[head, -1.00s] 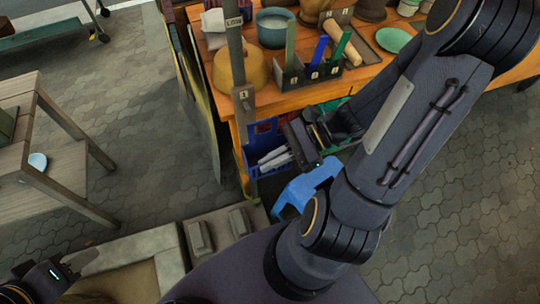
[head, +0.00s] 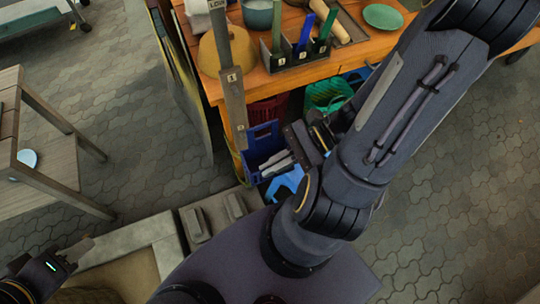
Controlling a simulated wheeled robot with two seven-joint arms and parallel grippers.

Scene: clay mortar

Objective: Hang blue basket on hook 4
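The blue basket (head: 262,140) is an open plastic crate at the near left corner of the orange table, low down below the table top. My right gripper (head: 275,163) reaches in from the right with its two pale fingers pointing left, in front of the basket's lower part. A narrow gap shows between the fingers, with nothing visible in it. I cannot tell whether they touch the basket. My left gripper (head: 76,250) is at the lower left, far from the basket; its finger opening is not clear. I cannot make out a hook marked 4.
A grey post (head: 231,85) labelled 1 stands before the orange table (head: 290,82). The table holds a numbered tool rack (head: 300,58) and pots. A green basket (head: 327,93) and a blue stool (head: 283,186) are beneath or beside it. Paving is clear at left (head: 140,110).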

